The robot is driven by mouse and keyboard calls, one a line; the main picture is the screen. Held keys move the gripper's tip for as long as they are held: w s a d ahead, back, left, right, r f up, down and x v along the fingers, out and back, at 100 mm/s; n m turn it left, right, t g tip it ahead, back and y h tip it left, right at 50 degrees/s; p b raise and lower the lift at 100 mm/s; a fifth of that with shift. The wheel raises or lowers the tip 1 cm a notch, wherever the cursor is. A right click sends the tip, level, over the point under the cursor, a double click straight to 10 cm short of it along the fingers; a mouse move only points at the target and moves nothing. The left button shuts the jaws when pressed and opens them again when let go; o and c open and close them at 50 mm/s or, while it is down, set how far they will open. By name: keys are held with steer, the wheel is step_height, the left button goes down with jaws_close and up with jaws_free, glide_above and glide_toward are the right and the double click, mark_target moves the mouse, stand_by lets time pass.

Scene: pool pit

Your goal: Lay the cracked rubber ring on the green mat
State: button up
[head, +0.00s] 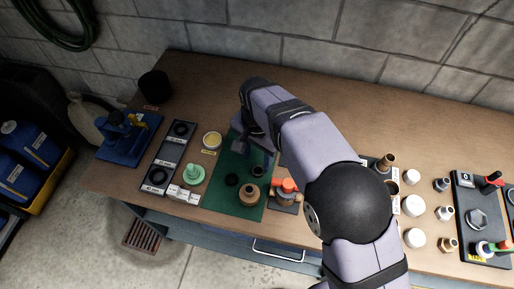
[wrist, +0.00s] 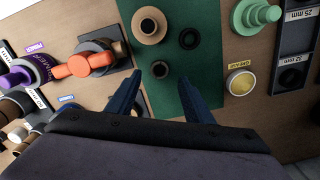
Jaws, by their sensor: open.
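The green mat (head: 222,200) lies on the bench; it also fills the middle of the wrist view (wrist: 205,75). A flat black ring (wrist: 189,39) and a smaller dark ring-like piece (wrist: 160,69) lie on it, beside a tan round fitting (wrist: 149,25). They also show in the head view as the black ring (head: 232,180), dark piece (head: 257,170) and fitting (head: 250,194). I cannot see a crack on either dark piece. My gripper (wrist: 161,77) is open over the mat, its fingers on either side of the smaller dark piece, with nothing visibly held.
A dark tray (head: 170,158) holds more black rings in marked compartments. A green stepped piece (head: 193,175) and a yellow grease tin (head: 212,140) stand left of the mat. An orange-handled valve (head: 287,186) sits close on its right.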

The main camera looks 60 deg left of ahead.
step_height(320, 180, up, 6)
steer(key=b, duration=0.1)
steer(key=shift+w, duration=0.1)
steer(key=w+d+m, duration=0.1)
steer(key=w+d, duration=1)
steer(key=w, duration=0.3)
steer(key=w+d+m, duration=0.1)
steer(key=w+d, duration=0.2)
steer(key=d, duration=0.6)
steer(key=w+d, duration=0.4)
steer(key=d, duration=0.5)
steer(key=s+d+f+m, duration=0.1)
steer(key=s+d, duration=0.3)
steer(key=d, duration=0.7)
steer(key=s+d+f+m, duration=0.1)
steer(key=s+d+f, duration=0.2)
steer(key=d, duration=0.9)
steer(key=shift+s+f, duration=0.2)
steer(key=shift+s, duration=1)
